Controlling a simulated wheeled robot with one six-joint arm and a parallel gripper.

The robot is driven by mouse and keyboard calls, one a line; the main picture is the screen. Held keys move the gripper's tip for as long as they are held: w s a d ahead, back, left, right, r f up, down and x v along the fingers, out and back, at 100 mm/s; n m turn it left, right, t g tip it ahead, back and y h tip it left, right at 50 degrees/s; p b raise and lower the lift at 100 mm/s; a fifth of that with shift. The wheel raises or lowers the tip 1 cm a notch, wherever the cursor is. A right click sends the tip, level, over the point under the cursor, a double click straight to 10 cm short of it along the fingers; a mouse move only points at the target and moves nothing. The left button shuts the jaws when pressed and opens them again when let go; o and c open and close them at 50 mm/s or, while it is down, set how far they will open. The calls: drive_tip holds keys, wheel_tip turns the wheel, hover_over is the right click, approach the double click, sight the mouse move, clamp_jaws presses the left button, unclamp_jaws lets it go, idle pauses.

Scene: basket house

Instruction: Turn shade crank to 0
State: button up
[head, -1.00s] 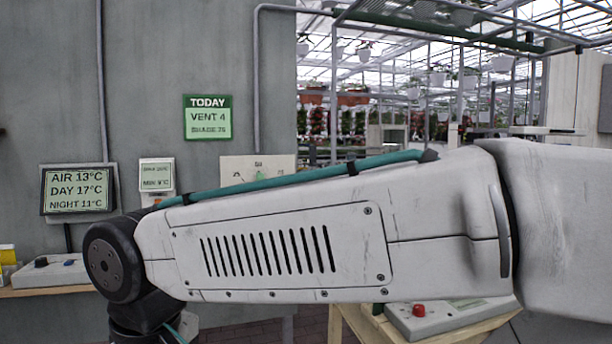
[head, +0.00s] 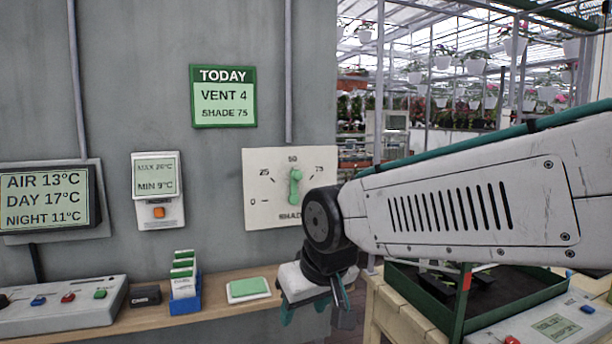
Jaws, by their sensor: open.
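The shade dial panel (head: 262,205) is a cream plate on the grey wall, marked 0, 25, 50 and 75, with "SHADE" partly hidden by my arm. Its green crank (head: 295,187) stands upright at the middle, in line with 50. The 0 mark is at the panel's lower left; the panel's lower right is behind my arm. My gripper (head: 314,307) hangs below the panel, above the shelf's right end, with teal fingers apart and nothing seen between them. It is clear of the crank.
A green TODAY sign (head: 223,96) reads VENT 4, SHADE 75. A wooden shelf (head: 215,309) below holds a control box (head: 62,308), a blue card holder (head: 185,303) and a green pad (head: 249,287). A green tray (head: 413,304) sits on a table at right.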

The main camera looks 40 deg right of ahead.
drive_tip(key=w+d+r+m+t+h, duration=0.1)
drive_tip(key=w+d+r+t, duration=0.3)
drive_tip(key=w, duration=0.6)
drive_tip(key=w+d+r+m+t+h, duration=0.1)
drive_tip(key=w+d+t, duration=0.35)
drive_tip(key=w, duration=0.55)
drive_tip(key=m+t+h, duration=0.2)
drive_tip(key=t+h, duration=0.3)
drive_tip(key=t, duration=0.3)
approach(298, 179)
drive_tip(key=x, duration=0.4)
drive_tip(key=shift+w+d+r, duration=0.15)
drive_tip(key=shift+d, duration=0.05)
drive_tip(key=x, duration=0.7)
drive_tip(key=shift+w, duration=0.25)
clamp_jaws()
drive_tip(key=shift+a+y, duration=0.1)
drive_tip(key=shift+y, duration=0.3)
